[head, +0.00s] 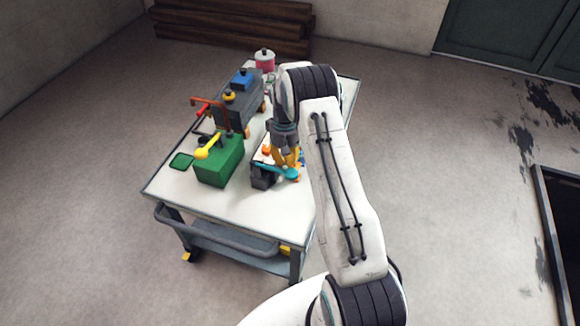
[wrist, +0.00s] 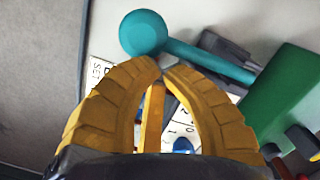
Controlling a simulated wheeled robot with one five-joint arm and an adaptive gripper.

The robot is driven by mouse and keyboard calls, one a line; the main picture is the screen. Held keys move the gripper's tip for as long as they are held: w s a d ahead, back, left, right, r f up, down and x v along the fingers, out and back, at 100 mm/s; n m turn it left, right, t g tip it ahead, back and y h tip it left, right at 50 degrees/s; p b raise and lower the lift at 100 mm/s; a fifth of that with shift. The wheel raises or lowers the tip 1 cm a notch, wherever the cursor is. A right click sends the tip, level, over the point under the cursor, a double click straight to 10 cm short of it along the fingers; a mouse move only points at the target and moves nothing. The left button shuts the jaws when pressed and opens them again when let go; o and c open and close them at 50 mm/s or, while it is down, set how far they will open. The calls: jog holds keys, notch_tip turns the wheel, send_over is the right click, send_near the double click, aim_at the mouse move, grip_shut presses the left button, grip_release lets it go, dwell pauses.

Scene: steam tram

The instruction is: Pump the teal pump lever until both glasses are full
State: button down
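The teal pump lever (head: 271,169) reaches out from a dark pump body (head: 262,180) on the cart top. In the wrist view the lever's round teal knob (wrist: 142,33) lies just beyond my fingertips, with its bar running right. My gripper (head: 290,165) has yellow fingers and is low over the cart beside the lever. In the wrist view the fingertips of my gripper (wrist: 162,68) come nearly together with nothing seen between them. Contact with the lever cannot be told. I cannot make out the two glasses; my gripper and arm hide part of that area.
A white card with print (wrist: 101,75) lies under my fingers. The cart's front top (head: 235,205) is clear.

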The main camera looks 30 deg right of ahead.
jog(key=shift+r, duration=0.1)
notch_tip(320, 180, up, 12)
jog(key=w, duration=0.1)
jog(key=shift+d, duration=0.15)
dwell(0.5)
jog(key=shift+w, duration=0.1)
